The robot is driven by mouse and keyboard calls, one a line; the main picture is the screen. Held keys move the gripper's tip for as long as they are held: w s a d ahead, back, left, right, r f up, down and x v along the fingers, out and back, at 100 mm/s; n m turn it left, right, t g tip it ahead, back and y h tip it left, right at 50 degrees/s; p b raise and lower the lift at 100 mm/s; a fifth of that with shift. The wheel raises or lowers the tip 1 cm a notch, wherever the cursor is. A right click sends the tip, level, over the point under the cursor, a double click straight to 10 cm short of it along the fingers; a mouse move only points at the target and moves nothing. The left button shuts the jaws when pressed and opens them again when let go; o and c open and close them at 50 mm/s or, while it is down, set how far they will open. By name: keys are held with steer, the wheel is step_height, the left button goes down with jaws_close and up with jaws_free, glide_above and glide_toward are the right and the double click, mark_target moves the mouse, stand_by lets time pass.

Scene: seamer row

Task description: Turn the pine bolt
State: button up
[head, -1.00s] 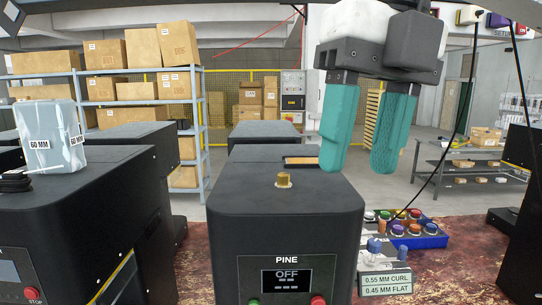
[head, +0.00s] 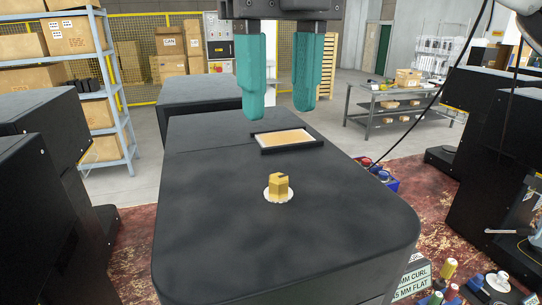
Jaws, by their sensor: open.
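The pine bolt (head: 278,186) is a small brass-coloured, faceted head standing upright on a pale round washer. It sits on the flat top of the black machine (head: 210,220), whose front label showed PINE in the earlier head view. My gripper (head: 280,112) has two teal fingers, spread apart with nothing between them. It hangs above and beyond the bolt, near the back of the machine top, not touching the bolt.
A framed tan panel (head: 287,141) lies behind the bolt on the machine top. Other black machines (head: 205,97) stand behind and to both sides. Spools and a sign (head: 413,279) are at lower right. Shelves with boxes (head: 98,75) are at left.

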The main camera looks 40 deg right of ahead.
mark_target(279, 177)
step_height(279, 177, down, 9)
steer(key=shift+r+p, duration=0.1)
steer(key=shift+p, duration=0.75)
jaws_close()
